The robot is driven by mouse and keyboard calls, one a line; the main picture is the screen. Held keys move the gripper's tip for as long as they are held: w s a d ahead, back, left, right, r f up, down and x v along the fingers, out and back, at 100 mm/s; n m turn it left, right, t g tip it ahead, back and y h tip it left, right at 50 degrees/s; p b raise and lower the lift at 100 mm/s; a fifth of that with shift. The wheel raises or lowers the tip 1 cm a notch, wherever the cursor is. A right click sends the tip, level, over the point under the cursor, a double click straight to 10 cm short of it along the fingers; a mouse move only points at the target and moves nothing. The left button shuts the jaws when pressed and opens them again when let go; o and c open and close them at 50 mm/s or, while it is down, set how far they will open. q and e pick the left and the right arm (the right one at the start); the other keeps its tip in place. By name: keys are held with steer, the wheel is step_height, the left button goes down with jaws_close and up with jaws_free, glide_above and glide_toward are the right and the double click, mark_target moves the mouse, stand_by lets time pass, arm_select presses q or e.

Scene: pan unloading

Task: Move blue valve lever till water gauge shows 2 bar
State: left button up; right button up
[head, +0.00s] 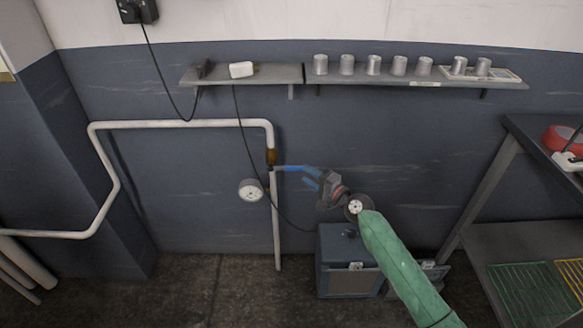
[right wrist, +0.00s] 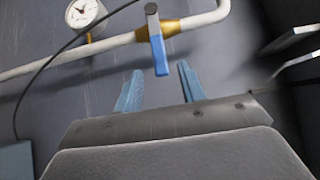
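The blue valve lever (head: 291,168) sticks out to the right from the brass valve (head: 271,157) on the white pipe. In the right wrist view the lever (right wrist: 158,52) points toward my gripper. The round white water gauge (head: 250,190) sits left of the pipe and also shows in the right wrist view (right wrist: 84,12); its reading is too small to make out. My right gripper (head: 311,175) is open, its blue fingers apart on either side of the lever's free end. I cannot tell whether either finger touches the lever. My left gripper is not in view.
A wall shelf (head: 275,75) with several metal cups runs above. A dark blue box (head: 347,275) stands on the floor below my right gripper. A metal rack (head: 500,245) stands at the right. A black cable hangs past the pipe and gauge.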

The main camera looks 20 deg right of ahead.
mark_target(298, 169)
steer(key=shift+w+a+r, duration=0.2)
steer(key=shift+w+a, duration=0.05)
steer(key=p+x, duration=0.1)
steer(key=x, duration=0.4)
steer(key=shift+w+a+f, duration=0.1)
steer(key=shift+w, duration=0.2)
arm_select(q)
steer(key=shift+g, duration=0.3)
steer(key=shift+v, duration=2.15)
arm_select(e)
steer(key=shift+w+a+f, duration=0.1)
steer(key=shift+w+a, duration=0.2)
steer(key=shift+w, duration=0.3)
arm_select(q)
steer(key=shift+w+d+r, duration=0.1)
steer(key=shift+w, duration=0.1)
arm_select(e)
steer(key=shift+c, duration=0.4)
jaws_close()
